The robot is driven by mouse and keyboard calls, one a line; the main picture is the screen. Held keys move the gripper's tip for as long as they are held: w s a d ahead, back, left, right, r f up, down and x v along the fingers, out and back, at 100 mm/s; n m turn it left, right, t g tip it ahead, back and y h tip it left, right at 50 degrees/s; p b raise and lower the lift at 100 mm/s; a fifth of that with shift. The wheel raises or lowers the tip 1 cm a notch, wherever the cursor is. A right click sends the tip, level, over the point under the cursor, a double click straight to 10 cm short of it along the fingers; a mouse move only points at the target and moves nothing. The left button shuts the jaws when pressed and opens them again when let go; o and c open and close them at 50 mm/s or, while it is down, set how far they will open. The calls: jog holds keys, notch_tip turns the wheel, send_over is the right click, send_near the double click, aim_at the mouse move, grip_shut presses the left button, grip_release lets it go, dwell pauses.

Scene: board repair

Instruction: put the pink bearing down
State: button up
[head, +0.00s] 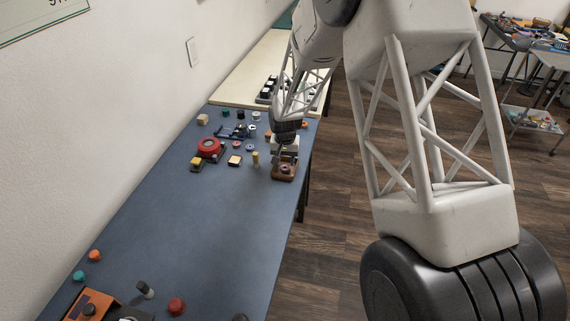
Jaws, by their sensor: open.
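My gripper (285,160) is at the far right part of the blue table, low over a brown block (278,176) near the table's right edge. The jaws are open. A small dark round piece (286,169) shows on the block below the jaws; I cannot tell whether it touches the fingers. A small pinkish ring (236,144) lies on the table left of my gripper; at this size I cannot tell whether it is the pink bearing. The gripper hides part of the block.
The middle of the blue table (205,220) is clear. An orange box (90,308) stands at the near left.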

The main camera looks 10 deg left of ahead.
aim_at(286, 168)
notch_tip(286, 168, up, 10)
jog(key=shift+f, duration=0.2)
dwell(1.0)
jog(key=s+d+r+t, duration=0.1)
jog(key=s+d+r, duration=0.7)
jog(key=d+r, duration=0.3)
jog(key=s+d+r, duration=0.7)
jog(key=d+r, duration=0.2)
jog(key=d, duration=0.3)
jog(key=s+d+r, duration=0.1)
jog(key=s+d, duration=0.6)
jog(key=s, duration=0.6)
jog(key=s+d+r+m+t, duration=0.1)
jog(key=s+d+r, duration=0.1)
jog(key=s+d, duration=0.6)
jog(key=s, duration=0.6)
jog(key=shift+m+t, duration=0.3)
